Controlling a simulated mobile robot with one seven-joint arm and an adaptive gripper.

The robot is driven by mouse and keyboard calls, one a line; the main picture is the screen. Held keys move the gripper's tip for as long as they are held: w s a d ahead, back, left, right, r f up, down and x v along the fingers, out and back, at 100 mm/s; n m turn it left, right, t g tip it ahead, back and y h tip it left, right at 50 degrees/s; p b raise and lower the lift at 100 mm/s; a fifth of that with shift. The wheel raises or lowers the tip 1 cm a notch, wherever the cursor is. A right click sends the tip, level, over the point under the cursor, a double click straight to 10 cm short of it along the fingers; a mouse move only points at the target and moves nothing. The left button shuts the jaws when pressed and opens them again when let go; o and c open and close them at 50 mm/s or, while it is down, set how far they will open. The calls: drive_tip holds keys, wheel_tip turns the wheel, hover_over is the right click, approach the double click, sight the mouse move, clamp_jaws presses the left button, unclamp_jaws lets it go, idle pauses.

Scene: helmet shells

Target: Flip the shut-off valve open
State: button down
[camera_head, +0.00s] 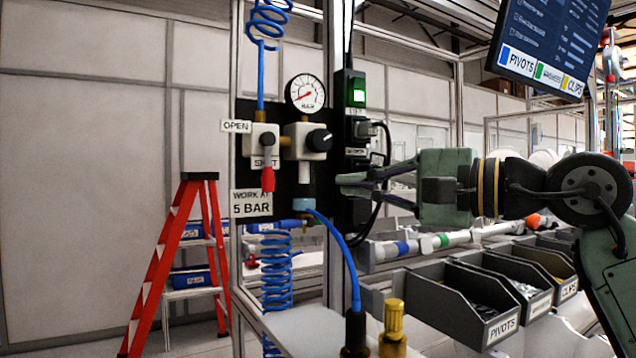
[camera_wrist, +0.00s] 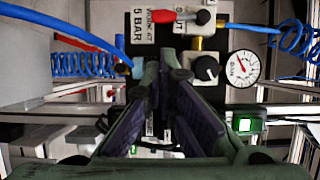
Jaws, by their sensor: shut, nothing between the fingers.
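The shut-off valve (camera_head: 262,140) is a pale block on a dark panel. Its red-tipped handle (camera_head: 267,179) hangs straight down, past the SHUT label (camera_head: 264,162). The OPEN label (camera_head: 236,126) is at the valve's upper left. In the wrist view the scene is turned, and the red handle (camera_wrist: 163,15) lies at the top, pointing left. My gripper (camera_head: 342,186) is shut and empty, to the right of the handle and apart from it. Its fingertips (camera_wrist: 165,70) show below the handle in the wrist view.
A pressure gauge (camera_head: 305,93) and a regulator with a black knob (camera_head: 319,140) sit right of the valve. A blue hose (camera_head: 345,255) runs below. A black box with a green-lit switch (camera_head: 356,95) stands right. Grey part bins (camera_head: 480,300) line the lower right.

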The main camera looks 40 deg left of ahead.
sight(268, 166)
drive_tip(key=a+p, duration=0.3)
drive_tip(key=a, duration=0.6)
drive_tip(key=shift+s+a, duration=0.25)
drive_tip(key=shift+a, duration=0.1)
drive_tip(key=shift+f, duration=0.1)
drive_tip(key=shift+s+a+f+m+y+b, duration=0.15)
drive_tip(key=shift+m+y+b, duration=0.15)
drive_tip(key=shift+m+b, duration=0.6)
drive_tip(key=shift+s+f+m+y+b, duration=0.25)
drive_tip(key=shift+m+b, duration=0.35)
drive_tip(key=shift+b, duration=0.45)
